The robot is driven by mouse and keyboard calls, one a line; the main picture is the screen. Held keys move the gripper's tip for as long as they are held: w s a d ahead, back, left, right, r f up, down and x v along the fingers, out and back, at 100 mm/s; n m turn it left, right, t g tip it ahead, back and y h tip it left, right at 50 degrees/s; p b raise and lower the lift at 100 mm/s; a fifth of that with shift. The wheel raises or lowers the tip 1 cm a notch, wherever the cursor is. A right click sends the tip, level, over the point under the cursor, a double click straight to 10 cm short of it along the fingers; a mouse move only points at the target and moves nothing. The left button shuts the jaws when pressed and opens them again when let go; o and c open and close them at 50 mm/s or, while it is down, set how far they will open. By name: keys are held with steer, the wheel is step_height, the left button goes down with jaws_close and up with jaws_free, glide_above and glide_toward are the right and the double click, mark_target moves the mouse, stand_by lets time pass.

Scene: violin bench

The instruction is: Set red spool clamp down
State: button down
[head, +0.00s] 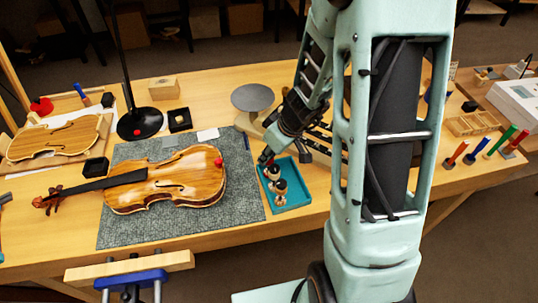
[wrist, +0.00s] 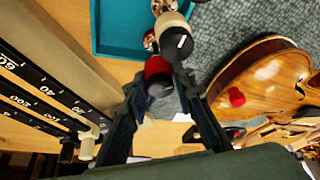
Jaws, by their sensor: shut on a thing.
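My gripper (wrist: 162,88) is shut on the red spool clamp (wrist: 158,70), a small piece with a red band and dark end, held between the fingertips in the wrist view. In the head view my gripper (head: 268,158) is at the upper left edge of the teal tray (head: 296,197); the held clamp is too small to make out there. Spool clamps with pale and dark ends (head: 280,187) stand in the tray. In the wrist view a black-and-white clamp (wrist: 172,34) appears just beyond the held one, near the tray (wrist: 118,32). I cannot tell whether they touch.
A violin (head: 165,187) lies on a grey mat (head: 245,205) left of the tray, with a red piece (head: 218,161) at its edge. A round grey stand (head: 253,97) is behind. Bare bench shows right of the tray.

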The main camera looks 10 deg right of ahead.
steer(key=shift+f+b, duration=0.15)
steer(key=shift+b, duration=0.15)
steer(key=c, duration=1.6)
jaws_free()
steer(key=shift+r+p, duration=0.3)
steer(key=shift+p, duration=0.1)
steer(key=p+v, duration=0.2)
steer(key=v, duration=0.9)
steer(key=shift+s+d+r, duration=0.1)
steer(key=shift+s+r, duration=0.1)
steer(key=shift+r, duration=0.15)
